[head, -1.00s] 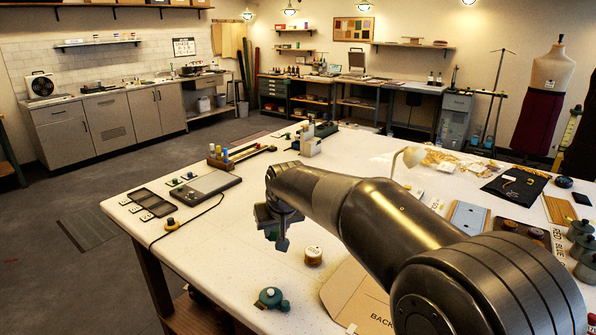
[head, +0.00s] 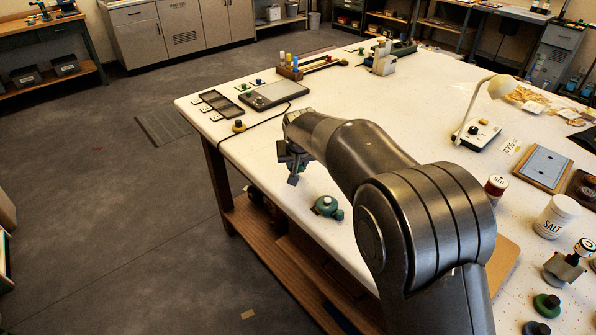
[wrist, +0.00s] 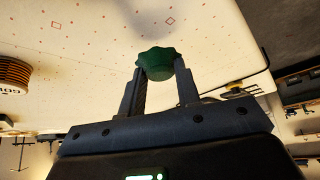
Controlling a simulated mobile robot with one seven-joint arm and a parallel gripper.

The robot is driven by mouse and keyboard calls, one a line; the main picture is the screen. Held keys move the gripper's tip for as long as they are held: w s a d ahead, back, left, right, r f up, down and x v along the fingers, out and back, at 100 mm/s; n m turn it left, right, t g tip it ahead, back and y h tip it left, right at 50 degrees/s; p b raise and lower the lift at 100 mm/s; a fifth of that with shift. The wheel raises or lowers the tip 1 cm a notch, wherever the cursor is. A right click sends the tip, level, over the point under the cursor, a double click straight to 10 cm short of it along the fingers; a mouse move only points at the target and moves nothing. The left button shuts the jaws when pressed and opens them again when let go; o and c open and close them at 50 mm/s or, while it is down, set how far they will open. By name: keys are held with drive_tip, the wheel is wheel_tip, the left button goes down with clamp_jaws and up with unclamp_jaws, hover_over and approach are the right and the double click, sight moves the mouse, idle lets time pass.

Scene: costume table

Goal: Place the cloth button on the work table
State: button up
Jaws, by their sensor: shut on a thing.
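The cloth button (wrist: 157,64), a dark green piece with a scalloped rim, is between the fingertips of my gripper (wrist: 160,78) in the wrist view. My gripper is shut on it. In the head view my gripper (head: 294,176) hangs above the white work table (head: 262,160), near its left front edge. Only a little green shows there, as my fingers and wrist hide most of the button. In the wrist view the speckled table top (wrist: 105,35) lies beyond the button. I cannot tell the gap between them.
A teal-green device (head: 328,207) stands close to my gripper, near the table's edge. A yellow-topped button (head: 239,126) with a cable and a dark tablet (head: 274,95) lie farther left. The table's middle is fairly clear.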

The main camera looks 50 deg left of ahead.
drive_tip(key=shift+f, duration=1.9)
drive_tip(key=shift+f, duration=0.1)
drive_tip(key=o, duration=0.9)
drive_tip(key=shift+o, duration=0.2)
drive_tip(key=shift+d+r, duration=0.1)
drive_tip(key=shift+r, duration=0.15)
drive_tip(key=v, duration=1.1)
drive_tip(key=shift+d+r, duration=0.15)
drive_tip(key=shift+r, duration=0.15)
drive_tip(key=shift+s, duration=0.1)
